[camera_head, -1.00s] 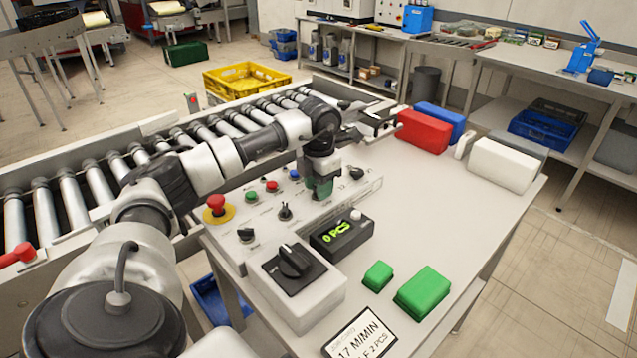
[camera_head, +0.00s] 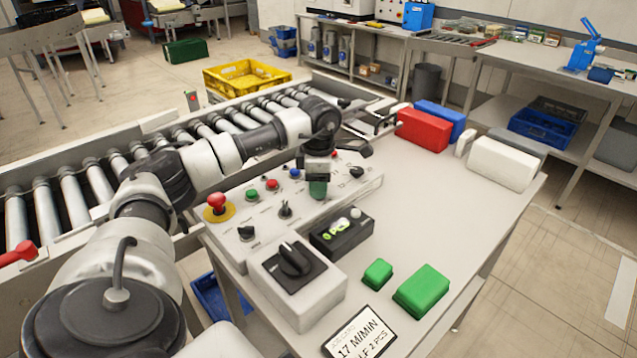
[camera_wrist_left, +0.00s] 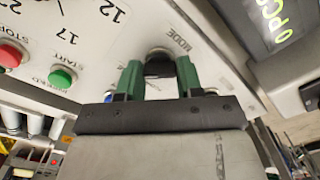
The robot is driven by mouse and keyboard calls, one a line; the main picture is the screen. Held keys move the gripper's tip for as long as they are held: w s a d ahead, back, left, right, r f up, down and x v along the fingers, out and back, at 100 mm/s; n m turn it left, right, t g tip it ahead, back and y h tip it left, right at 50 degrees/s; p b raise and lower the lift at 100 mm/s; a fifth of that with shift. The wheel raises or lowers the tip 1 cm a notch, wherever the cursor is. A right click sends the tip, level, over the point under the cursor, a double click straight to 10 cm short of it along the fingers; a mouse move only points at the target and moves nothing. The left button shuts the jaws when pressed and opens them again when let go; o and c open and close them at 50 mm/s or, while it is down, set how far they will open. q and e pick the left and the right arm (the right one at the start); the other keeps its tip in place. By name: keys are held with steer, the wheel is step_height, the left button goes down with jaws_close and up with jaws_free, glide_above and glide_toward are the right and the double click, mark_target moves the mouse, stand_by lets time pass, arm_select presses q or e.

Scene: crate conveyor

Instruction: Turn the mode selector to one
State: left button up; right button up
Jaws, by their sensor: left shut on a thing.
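The control panel (camera_head: 265,215) stands on the table beside the roller conveyor. My left gripper (camera_head: 318,188) points down onto the panel, its green fingertips at the panel face. In the left wrist view, the green fingers (camera_wrist_left: 158,75) are on either side of the dark mode selector knob (camera_wrist_left: 158,66), shut on it, with the word MODE printed beside it. The knob's pointer direction and position marks are hidden by the gripper. My right gripper is not in view.
A red mushroom button (camera_head: 217,201), a large black rotary switch (camera_head: 294,260) and a green-lit counter display (camera_head: 341,231) are close by. Green blocks (camera_head: 421,291) and a red block (camera_head: 424,130) lie on the table. The table's right middle is clear.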

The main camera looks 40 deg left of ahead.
arm_select(q)
steer(key=shift+r, duration=0.1)
stand_by(0.4)
steer(key=o, duration=0.9)
steer(key=shift+o, duration=0.2)
step_height(320, 180, up, 11)
steer(key=shift+b, duration=0.4)
